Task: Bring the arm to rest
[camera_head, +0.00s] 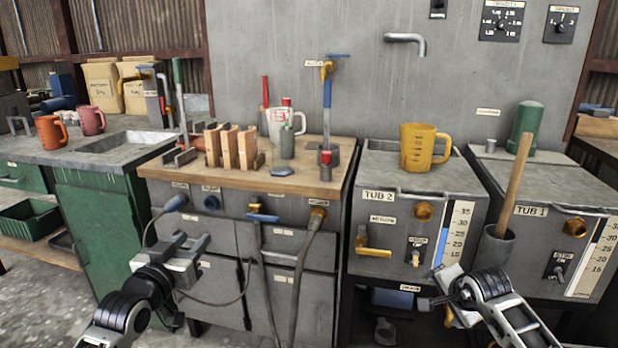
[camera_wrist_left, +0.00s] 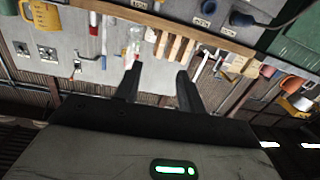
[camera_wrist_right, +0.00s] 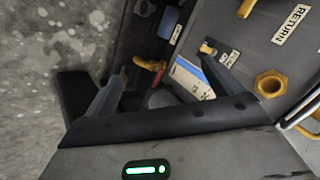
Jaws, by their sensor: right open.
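My left gripper (camera_head: 188,243) is in front of the grey cabinet under the wooden worktop, at the lower left of the head view. In the left wrist view its two fingers (camera_wrist_left: 158,70) stand apart with nothing held between them. My right gripper (camera_head: 440,285) is at the lower right of the head view, in front of the Tub 2 unit (camera_head: 470,200). In the right wrist view its fingers (camera_wrist_right: 163,65) are spread and hold nothing. Both grippers appear clear of the furniture, though the exact gap cannot be told.
A yellow jug (camera_head: 424,147) stands on Tub 2. Wooden blocks (camera_head: 230,148) and a white jug (camera_head: 283,123) stand on the wooden worktop (camera_head: 200,177). Hoses (camera_head: 303,270) hang in front of the cabinet near my left gripper. A wooden handle (camera_head: 516,185) rises from a holder beside Tub 1 (camera_head: 565,211).

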